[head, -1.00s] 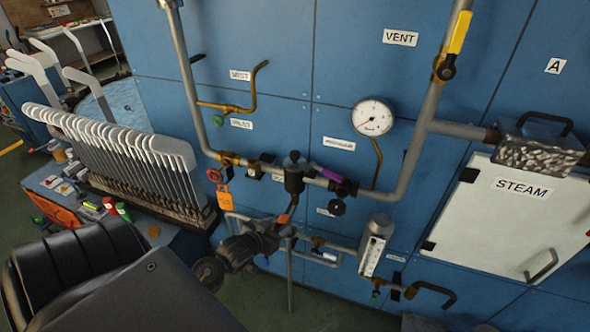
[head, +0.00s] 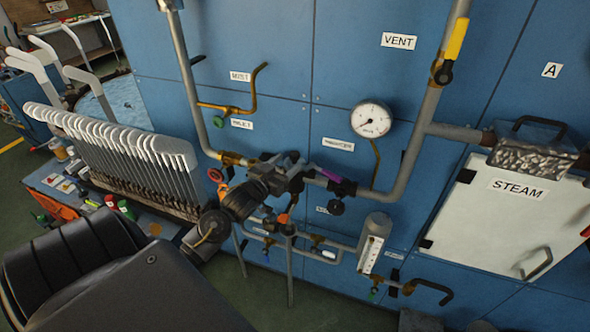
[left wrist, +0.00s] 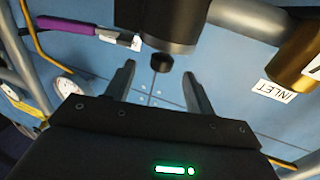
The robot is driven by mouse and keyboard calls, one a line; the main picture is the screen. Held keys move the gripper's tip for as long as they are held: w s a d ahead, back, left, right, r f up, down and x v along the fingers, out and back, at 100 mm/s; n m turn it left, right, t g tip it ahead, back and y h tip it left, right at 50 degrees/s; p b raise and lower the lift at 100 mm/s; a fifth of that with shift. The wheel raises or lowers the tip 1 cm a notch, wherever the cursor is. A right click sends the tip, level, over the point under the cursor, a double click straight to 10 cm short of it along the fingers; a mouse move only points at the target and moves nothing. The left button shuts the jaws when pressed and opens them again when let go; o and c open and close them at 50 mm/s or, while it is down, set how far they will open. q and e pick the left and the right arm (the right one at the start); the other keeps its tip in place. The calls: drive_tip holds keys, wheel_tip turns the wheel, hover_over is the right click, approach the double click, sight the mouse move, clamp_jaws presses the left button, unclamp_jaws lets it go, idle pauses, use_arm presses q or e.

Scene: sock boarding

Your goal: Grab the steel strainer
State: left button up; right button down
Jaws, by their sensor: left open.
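The strainer is a dark cylinder (left wrist: 165,22) with a small black knob, in the pipe line between the purple-handled valve and the brass fitting. It fills the top middle of the left wrist view. In the head view my left gripper largely hides it. My left gripper (head: 293,176) is open and empty, close in front of the pipe. In the left wrist view its fingers (left wrist: 160,85) stand apart, either side of the knob; I see no clear contact. My right gripper is not in view.
A purple valve handle (head: 338,184) is close at the right. A brass fitting (left wrist: 292,60) with an INLET label is on the other side. A gauge (head: 371,119), a flow meter (head: 372,245) and a steam box (head: 506,218) are on the blue wall. A sock-board rack (head: 135,165) stands left.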

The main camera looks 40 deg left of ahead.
sight(291, 158)
use_arm(q)
drive_tip(key=shift+w+r+p, duration=0.2)
drive_tip(key=shift+w+p, duration=0.05)
drive_tip(key=shift+p, duration=0.1)
drive_tip(key=w, duration=0.1)
drive_tip(key=w+p, duration=0.1)
drive_tip(key=w, duration=0.1)
drive_tip(key=w+p, duration=0.1)
drive_tip(key=shift+w+a+f, duration=0.3)
drive_tip(key=shift+w, duration=0.05)
drive_tip(key=shift+s, duration=0.15)
drive_tip(key=shift+c, duration=0.7)
clamp_jaws()
